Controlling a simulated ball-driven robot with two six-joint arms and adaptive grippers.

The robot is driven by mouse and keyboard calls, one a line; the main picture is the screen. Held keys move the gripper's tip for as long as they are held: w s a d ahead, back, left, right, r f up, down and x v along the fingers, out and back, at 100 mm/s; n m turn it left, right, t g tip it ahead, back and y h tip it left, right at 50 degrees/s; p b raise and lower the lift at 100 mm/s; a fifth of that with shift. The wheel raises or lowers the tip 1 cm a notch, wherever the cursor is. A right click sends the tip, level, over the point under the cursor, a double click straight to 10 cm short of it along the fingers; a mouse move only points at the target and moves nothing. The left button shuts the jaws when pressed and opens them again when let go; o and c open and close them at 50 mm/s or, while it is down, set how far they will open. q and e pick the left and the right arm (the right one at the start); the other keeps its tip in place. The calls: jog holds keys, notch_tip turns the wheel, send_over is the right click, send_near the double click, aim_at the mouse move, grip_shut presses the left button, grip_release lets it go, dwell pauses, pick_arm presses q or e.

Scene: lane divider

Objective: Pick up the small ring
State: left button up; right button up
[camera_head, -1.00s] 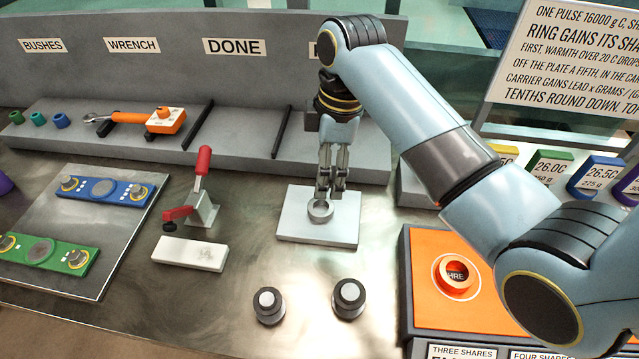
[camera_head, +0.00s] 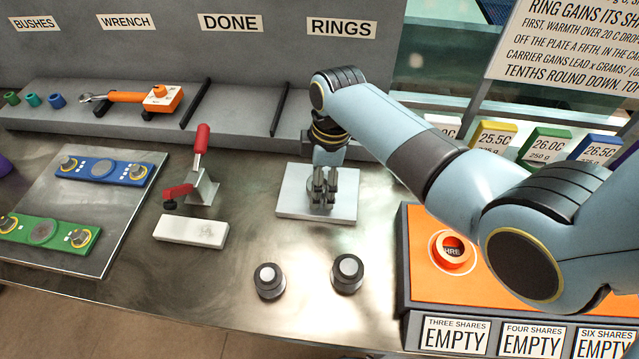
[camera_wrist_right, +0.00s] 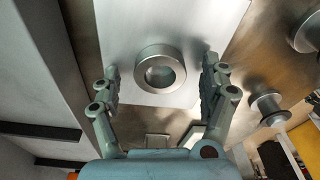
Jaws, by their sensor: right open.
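The small ring (camera_wrist_right: 160,51) is a grey metal ring lying flat on a pale square plate (camera_wrist_right: 118,45) in the right wrist view. My right gripper (camera_wrist_right: 160,70) is open, with one finger on each side of the ring and gaps between fingers and ring. In the head view my right gripper (camera_head: 322,203) points down over the same plate (camera_head: 290,206), and its fingers hide most or all of the ring. I cannot tell how high the fingertips are above the plate. My left gripper is not in view.
Two dark knobs with light tops (camera_head: 269,281) (camera_head: 347,273) stand in front of the plate. A red-handled clamp (camera_head: 201,180) and a white block (camera_head: 191,232) are to its left. An orange-topped box (camera_head: 420,268) stands at right. A shelf (camera_head: 235,124) runs behind.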

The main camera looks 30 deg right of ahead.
jog(key=c, duration=1.4)
jog(key=shift+o, duration=0.2)
jog(key=shift+r, duration=0.1)
